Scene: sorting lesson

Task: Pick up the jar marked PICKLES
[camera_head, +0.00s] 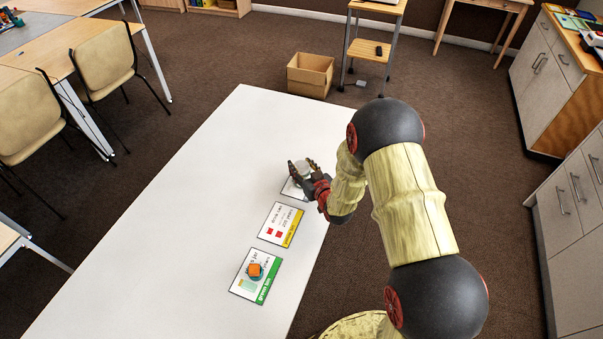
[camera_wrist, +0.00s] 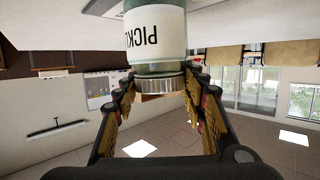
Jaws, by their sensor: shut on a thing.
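The jar (camera_wrist: 156,38) has a white label with dark letters reading "PICK" and part of another letter, upside down in the wrist view, and a metal lid. My gripper (camera_wrist: 158,88) is shut on the jar, its two fingers at either side of the lid end. In the head view the pale jar (camera_head: 303,168) shows small between the fingers of my gripper (camera_head: 304,170), over the far right part of the white table (camera_head: 180,210). The jar's far end is cut off in the wrist view. I cannot tell whether the jar touches the table.
A partly hidden card (camera_head: 290,189) lies by my gripper. The table's left part is clear. An open cardboard box (camera_head: 310,79) stands on the floor beyond.

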